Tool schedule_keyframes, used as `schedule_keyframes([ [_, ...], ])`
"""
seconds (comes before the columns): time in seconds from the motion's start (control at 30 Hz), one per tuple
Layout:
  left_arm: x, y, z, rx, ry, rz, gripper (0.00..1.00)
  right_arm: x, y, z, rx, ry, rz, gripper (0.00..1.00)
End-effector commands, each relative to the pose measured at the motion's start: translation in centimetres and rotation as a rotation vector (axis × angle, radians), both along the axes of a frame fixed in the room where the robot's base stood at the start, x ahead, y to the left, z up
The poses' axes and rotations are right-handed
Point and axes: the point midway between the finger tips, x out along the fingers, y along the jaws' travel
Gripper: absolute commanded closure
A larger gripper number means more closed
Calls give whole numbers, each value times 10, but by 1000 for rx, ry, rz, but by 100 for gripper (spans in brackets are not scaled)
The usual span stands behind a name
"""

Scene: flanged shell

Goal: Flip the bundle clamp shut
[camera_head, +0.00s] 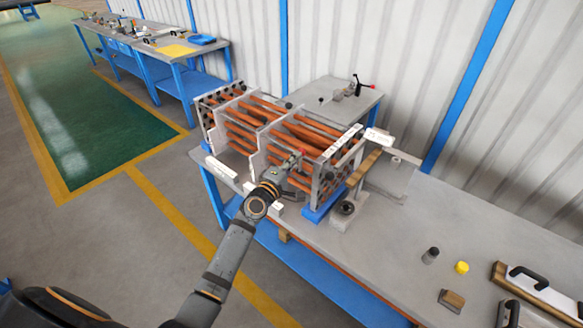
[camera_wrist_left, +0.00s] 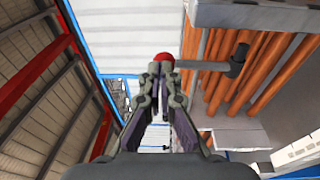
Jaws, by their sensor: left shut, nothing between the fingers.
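The tube bundle (camera_head: 240,132) of orange-brown tubes, held in pale plates, stands on the workbench. A clamp lever with a red knob (camera_head: 303,151), which I take to be the bundle clamp, shows at its near side. In the left wrist view the red knob (camera_wrist_left: 163,61) sits just beyond my fingertips. A grey bar (camera_wrist_left: 205,65) runs right from it to a dark end piece by the tubes. My left gripper (camera_head: 295,163) is shut and empty, close to the knob; its fingertips (camera_wrist_left: 162,88) meet below it. I cannot tell whether they touch. My right gripper is not in view.
Another clamp with a red tip (camera_head: 357,86) stands on a grey table behind the bundle. A yellow cap (camera_head: 461,267), a dark cylinder (camera_head: 431,256) and black-handled tools (camera_head: 528,279) lie at the right of the bench. The bench between is mostly clear.

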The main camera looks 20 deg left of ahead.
Motion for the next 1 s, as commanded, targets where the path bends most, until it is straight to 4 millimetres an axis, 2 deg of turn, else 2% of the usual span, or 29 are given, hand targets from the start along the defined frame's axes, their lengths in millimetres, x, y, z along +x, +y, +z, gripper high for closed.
schedule_keyframes([
  [0.13,10,2,5,-1,-2,0,100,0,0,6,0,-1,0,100],
  [0.6,41,-9,7,-1,-3,-1,100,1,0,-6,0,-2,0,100],
  [1.0,50,-13,6,-1,-2,-1,100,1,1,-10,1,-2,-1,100],
])
